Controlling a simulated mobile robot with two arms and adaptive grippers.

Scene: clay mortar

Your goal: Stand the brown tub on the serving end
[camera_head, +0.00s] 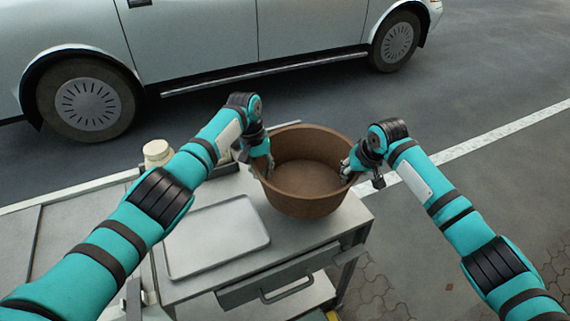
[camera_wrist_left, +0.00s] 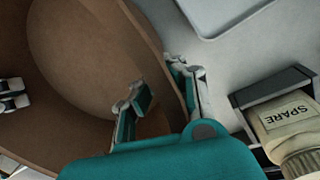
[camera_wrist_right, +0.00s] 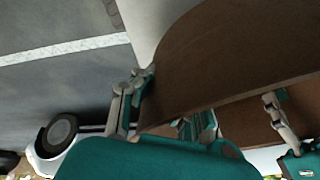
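The brown tub (camera_head: 302,206) is a wide, round, empty bowl shape, upright at the right end of the grey cart top (camera_head: 200,190). I cannot tell whether its base touches the top. My left gripper (camera_head: 263,165) is at its left rim. In the left wrist view, the fingers (camera_wrist_left: 163,92) are on either side of the tub wall (camera_wrist_left: 90,60) and look shut on it. My right gripper (camera_head: 350,170) is at the right rim. In the right wrist view, its fingers (camera_wrist_right: 162,108) also straddle the wall (camera_wrist_right: 215,55) and look shut on it.
A light grey tray (camera_head: 215,237) lies on the cart left of the tub. A cream-lidded jar (camera_head: 157,152) stands behind it, and its label reads SPARE in the left wrist view (camera_wrist_left: 290,120). A drawer with a handle (camera_head: 287,289) is in front. A parked car (camera_head: 200,45) stands behind.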

